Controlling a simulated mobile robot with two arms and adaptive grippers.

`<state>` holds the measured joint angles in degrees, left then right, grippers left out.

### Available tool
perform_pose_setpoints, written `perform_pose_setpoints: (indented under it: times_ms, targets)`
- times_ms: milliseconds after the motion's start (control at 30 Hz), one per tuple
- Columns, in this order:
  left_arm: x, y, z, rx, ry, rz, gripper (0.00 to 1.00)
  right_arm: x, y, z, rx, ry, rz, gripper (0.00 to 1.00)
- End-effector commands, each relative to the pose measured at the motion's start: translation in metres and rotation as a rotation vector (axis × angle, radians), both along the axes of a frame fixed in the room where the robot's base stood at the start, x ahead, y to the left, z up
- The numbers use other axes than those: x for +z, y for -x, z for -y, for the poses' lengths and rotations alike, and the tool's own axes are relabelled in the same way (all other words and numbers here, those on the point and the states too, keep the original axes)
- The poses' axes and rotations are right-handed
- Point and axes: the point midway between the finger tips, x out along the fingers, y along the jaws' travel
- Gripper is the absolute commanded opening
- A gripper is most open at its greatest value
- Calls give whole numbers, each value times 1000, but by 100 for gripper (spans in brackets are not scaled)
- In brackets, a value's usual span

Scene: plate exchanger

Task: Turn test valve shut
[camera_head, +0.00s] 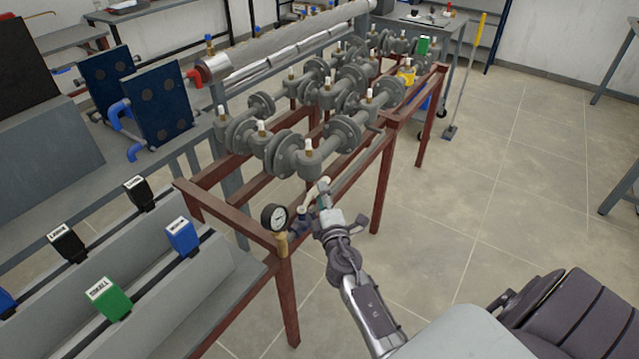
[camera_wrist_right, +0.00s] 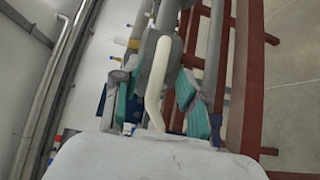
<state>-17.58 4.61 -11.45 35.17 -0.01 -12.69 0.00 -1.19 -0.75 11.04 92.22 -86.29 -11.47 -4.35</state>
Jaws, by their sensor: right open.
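The test valve's cream lever handle shows in the right wrist view (camera_wrist_right: 163,75), bent and lying between my finger pads. In the head view a pale piece that looks like the same handle (camera_head: 324,185) sits at the near end of the pipework. My right gripper (camera_head: 318,205) is at it, coming from below right. In the wrist view my right gripper (camera_wrist_right: 158,92) is open, with a teal pad on each side of the handle. I cannot tell whether either pad touches it. The valve body is mostly hidden. My left gripper is not in view.
A pressure gauge (camera_head: 274,217) stands just left of my right gripper. Grey flanged pipes (camera_head: 305,155) rest on a red-brown steel frame (camera_head: 383,185), whose near leg and rails are close to my arm.

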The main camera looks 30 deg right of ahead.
Motion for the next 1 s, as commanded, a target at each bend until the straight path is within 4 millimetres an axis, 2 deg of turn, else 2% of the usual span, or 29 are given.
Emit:
perform_pose_setpoints:
  times_ms: [100, 233, 633, 900, 1000]
  targets:
    - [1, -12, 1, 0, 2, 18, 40, 0, -19, 8, -1, 0, 1, 43]
    - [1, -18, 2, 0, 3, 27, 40, 0, -32, 13, 0, 0, 0, 43]
    - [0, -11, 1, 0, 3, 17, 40, -1, -38, 16, 0, -1, -1, 43]
    - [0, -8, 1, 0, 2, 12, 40, -1, -38, 16, 0, -1, -1, 0]
    - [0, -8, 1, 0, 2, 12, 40, -1, -38, 16, 0, -1, -1, 0]
